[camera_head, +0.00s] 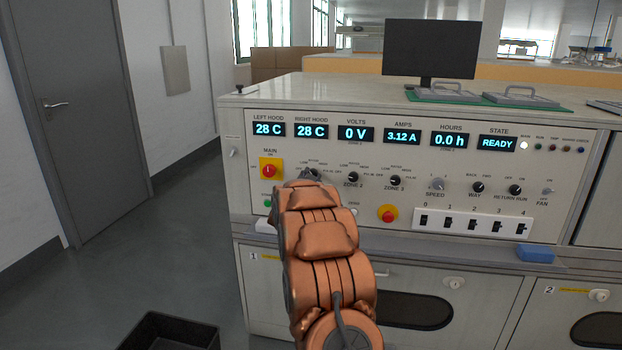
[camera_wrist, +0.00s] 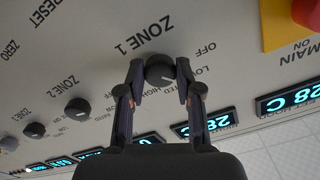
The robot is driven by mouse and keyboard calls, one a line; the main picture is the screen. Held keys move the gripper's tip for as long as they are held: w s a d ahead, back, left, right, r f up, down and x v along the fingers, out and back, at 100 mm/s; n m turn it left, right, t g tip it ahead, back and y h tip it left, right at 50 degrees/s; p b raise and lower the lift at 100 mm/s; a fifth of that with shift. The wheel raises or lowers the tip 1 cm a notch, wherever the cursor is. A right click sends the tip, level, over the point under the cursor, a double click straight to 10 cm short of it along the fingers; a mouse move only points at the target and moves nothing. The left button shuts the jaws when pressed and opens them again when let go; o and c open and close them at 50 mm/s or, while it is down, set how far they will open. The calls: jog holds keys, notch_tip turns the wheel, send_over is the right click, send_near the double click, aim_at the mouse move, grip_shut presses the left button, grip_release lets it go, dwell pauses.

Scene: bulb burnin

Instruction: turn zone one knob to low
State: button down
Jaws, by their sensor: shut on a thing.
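The zone 1 knob (camera_wrist: 160,70) is a dark round knob on the pale panel, under the ZONE 1 label in the upside-down wrist view. My gripper (camera_wrist: 160,78) is shut on it, with one finger on each side. A small white mark on the knob points toward the lower right of that view, on the side of the LOW label; its exact setting is hard to tell. The words OFF, LOW, RATED and HIGH lie around it, partly covered by my fingers. In the head view my copper arm hides most of the knob and gripper.
The zone 2 knob (camera_head: 353,177) and zone 3 knob (camera_head: 395,180) sit to the right. The red main switch (camera_head: 270,169) is close on the left. A red stop button (camera_head: 387,214) is lower right. The state display (camera_head: 497,143) reads READY; volts reads 0 V.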

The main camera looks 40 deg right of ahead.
jog(key=c, duration=0.8)
grip_release()
jog(key=shift+o, duration=0.2)
jog(key=shift+s+a, duration=0.1)
jog(key=v, duration=1.1)
jog(key=shift+s+a, duration=0.25)
jog(key=shift+a, duration=0.05)
jog(key=shift+r, duration=0.1)
